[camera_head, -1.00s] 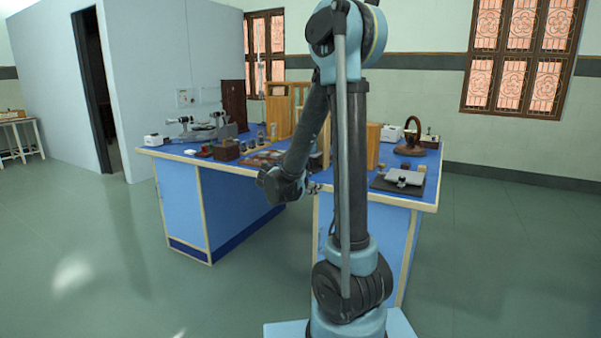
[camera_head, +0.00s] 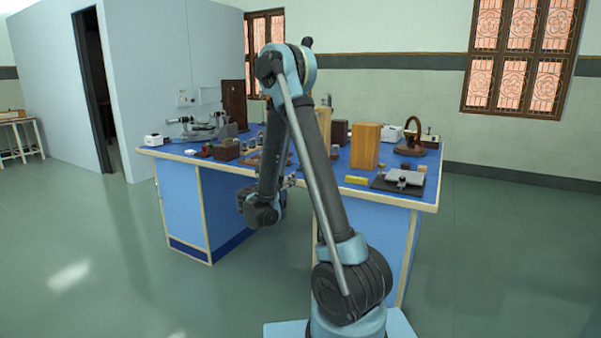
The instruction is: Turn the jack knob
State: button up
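At the right front of the blue-topped bench, a small grey device (camera_head: 412,176) sits on a dark plate, with a small knob-like part at its front. It may be the jack, but it is too small to be sure. My gripper (camera_head: 289,181) is at the bench's front edge, left of this device and well apart from it. It is small and partly hidden behind my arm, so its fingers cannot be made out. I see nothing held in it.
The bench top (camera_head: 335,190) carries a tall wooden block (camera_head: 365,146), a brown ring-shaped stand (camera_head: 412,138), a small yellow block (camera_head: 356,180) and a spectrometer-like instrument (camera_head: 203,127) at the left. A recess opens under the bench's middle. The green floor (camera_head: 110,270) at left is clear.

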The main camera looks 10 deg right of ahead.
jog(key=x, duration=1.5)
jog(key=shift+c, duration=0.4)
jog(key=c, duration=1)
